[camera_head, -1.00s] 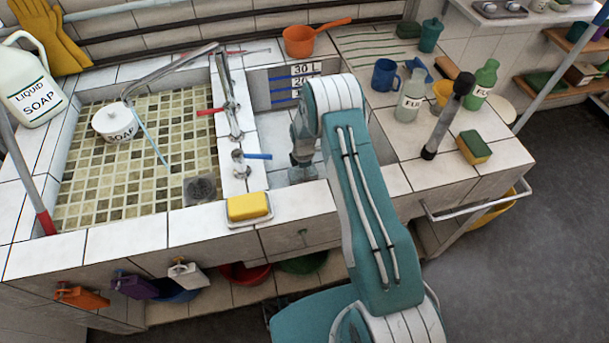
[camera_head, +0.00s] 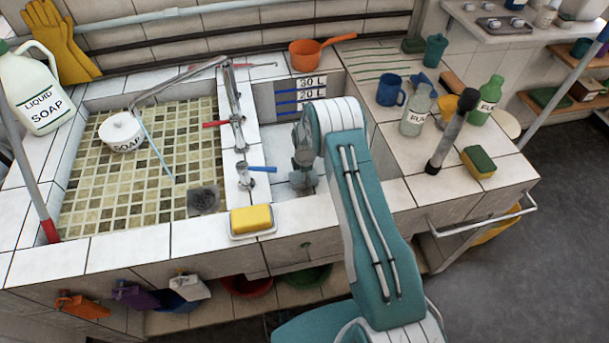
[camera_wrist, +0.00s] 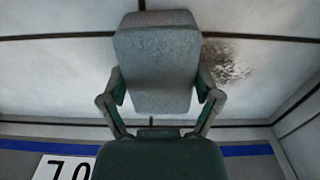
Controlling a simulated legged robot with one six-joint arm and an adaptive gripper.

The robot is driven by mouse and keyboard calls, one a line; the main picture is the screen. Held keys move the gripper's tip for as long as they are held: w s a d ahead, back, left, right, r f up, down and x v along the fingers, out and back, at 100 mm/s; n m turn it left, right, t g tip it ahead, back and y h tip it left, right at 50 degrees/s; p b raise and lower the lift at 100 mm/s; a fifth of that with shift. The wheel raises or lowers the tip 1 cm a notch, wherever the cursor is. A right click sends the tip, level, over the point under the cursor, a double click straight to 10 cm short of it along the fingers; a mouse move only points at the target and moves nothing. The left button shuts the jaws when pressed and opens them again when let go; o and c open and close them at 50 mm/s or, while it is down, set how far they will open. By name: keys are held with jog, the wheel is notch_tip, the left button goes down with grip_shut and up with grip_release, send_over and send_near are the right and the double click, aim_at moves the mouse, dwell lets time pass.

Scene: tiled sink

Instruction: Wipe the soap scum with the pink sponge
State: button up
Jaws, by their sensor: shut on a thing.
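My gripper (camera_wrist: 160,82) is shut on a block-shaped sponge (camera_wrist: 156,55), with one finger on each side. The sponge looks grey in the wrist view, so its pink colour does not show. A speckled brownish-grey patch of scum (camera_wrist: 230,60) lies on the white tiles just right of the sponge's upper part. In the head view my gripper (camera_head: 303,165) is down inside the small right basin, partly behind my arm. Whether the sponge touches the tiles is unclear.
The small basin (camera_head: 281,125) has close walls with marked blue level lines. A tap with a blue handle (camera_head: 262,169) stands at its left edge. A yellow soap bar (camera_head: 251,217) sits on the front ledge. Bottles, a blue mug (camera_head: 390,90) and a yellow-green sponge (camera_head: 478,161) stand right.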

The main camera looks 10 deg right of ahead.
aim_at(302, 190)
jog(key=shift+s+f, duration=0.2)
jog(key=shift+s, duration=0.8)
jog(key=shift+s+f, duration=0.15)
jog(key=shift+s, duration=1.3)
jog(key=shift+c, duration=1.2)
jog(key=shift+s+r, duration=0.2)
jog(key=shift+s, duration=1.45)
jog(key=shift+s+r, duration=0.15)
jog(key=shift+s, duration=1.45)
jog(key=shift+a+f, duration=0.15)
jog(key=shift+a, duration=0.75)
jog(key=shift+w+f, duration=0.2)
jog(key=shift+w, duration=5.7)
jog(key=shift+r, duration=0.1)
jog(key=shift+s, duration=0.1)
jog(key=shift+s+r, duration=0.1)
jog(key=shift+s, duration=1.65)
jog(key=shift+s+f, duration=0.15)
jog(key=shift+s, duration=1.95)
jog(key=shift+s+f, duration=0.1)
jog(key=shift+s, duration=1.95)
